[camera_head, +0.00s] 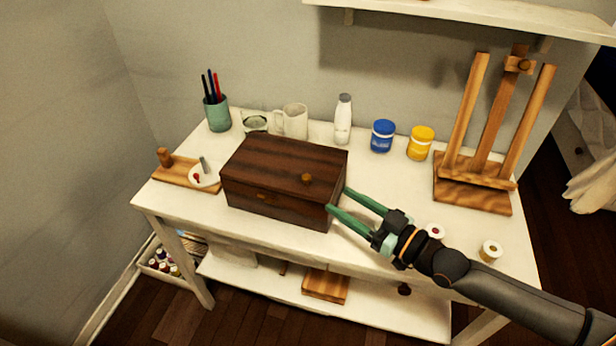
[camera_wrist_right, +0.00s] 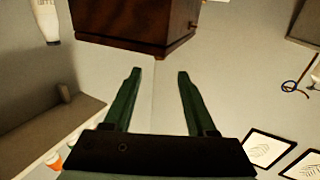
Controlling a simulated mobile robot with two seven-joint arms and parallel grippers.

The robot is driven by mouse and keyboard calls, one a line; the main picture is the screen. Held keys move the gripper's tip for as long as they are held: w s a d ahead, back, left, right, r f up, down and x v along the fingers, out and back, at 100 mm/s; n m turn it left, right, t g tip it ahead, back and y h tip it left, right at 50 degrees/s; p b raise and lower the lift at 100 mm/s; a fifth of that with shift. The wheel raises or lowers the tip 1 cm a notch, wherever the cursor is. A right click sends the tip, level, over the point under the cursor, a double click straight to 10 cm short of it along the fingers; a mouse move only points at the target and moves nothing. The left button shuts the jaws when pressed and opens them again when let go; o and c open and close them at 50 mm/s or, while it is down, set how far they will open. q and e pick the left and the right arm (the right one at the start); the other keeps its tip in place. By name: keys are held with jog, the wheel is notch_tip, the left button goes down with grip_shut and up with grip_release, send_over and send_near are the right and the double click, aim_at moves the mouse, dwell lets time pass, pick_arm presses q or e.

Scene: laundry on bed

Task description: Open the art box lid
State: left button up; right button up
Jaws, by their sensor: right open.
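The art box (camera_head: 268,205) is a dark brown wooden box on the white table, with its lid (camera_head: 280,158) shut. Whether a finger touches the box I cannot tell. My left gripper is out of view.
The white table (camera_head: 385,190) holds a cup of pens (camera_head: 217,116), a mug (camera_head: 293,121), a white bottle (camera_head: 343,120), a blue jar (camera_head: 382,136) and a yellow jar (camera_head: 420,143) behind the box. A wooden easel (camera_head: 472,196) stands at right. A small board (camera_head: 172,170) lies left.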

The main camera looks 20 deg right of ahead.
aim_at(310, 182)
jog(key=x, duration=1)
jog(key=shift+w+a+b, duration=0.2)
jog(key=shift+w+b, duration=0.1)
jog(key=shift+b, duration=0.05)
grip_shut()
dwell(1.0)
